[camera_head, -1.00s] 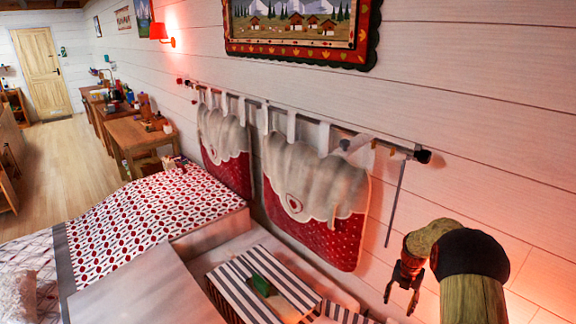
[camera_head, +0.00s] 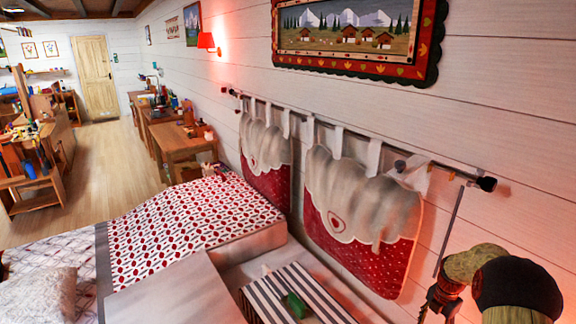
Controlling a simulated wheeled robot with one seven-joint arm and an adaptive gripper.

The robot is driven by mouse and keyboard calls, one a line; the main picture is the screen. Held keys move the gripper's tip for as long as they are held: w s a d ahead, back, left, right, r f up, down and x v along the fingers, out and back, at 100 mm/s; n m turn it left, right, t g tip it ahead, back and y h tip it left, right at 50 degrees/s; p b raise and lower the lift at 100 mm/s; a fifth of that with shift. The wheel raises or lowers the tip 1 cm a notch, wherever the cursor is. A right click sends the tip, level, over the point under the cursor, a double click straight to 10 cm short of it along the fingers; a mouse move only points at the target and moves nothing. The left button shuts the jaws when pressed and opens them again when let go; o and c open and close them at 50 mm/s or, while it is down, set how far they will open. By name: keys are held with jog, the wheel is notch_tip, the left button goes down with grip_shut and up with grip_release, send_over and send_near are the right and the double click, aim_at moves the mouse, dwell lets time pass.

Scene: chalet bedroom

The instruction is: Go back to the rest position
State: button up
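My gripper (camera_head: 436,306) is at the lower right, at the end of my bent arm (camera_head: 515,285), near the white plank wall. Its fingers are small and dark, and their tips run close to the bottom edge of the picture. I cannot make out whether they are open or shut, and I see nothing held in them.
A striped box (camera_head: 262,303) with a green object (camera_head: 296,304) on top stands left of my gripper. Red and white padded hangings (camera_head: 360,215) hang from a wall rail (camera_head: 440,168) beside my arm. A bed (camera_head: 170,225) fills the lower left; open floor (camera_head: 110,165) lies beyond.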

jog(key=s+a+m+g, duration=0.1)
jog(key=s+a+m, duration=0.2)
jog(key=s+m, duration=0.45)
jog(key=s+a+r+m+t, duration=0.2)
jog(key=s+a+r+m, duration=0.3)
jog(key=r, duration=0.6)
jog(key=s+a+r+m+t, duration=0.2)
jog(key=s+a+r+m, duration=0.4)
jog(key=s+a+r, duration=0.4)
jog(key=s+a+r+m+t, duration=0.2)
jog(key=s+a+r+m, duration=0.3)
jog(key=s+a+r, duration=0.3)
notch_tip(320, 180, up, 4)
jog(key=a, duration=0.3)
jog(key=shift+t, duration=0.3)
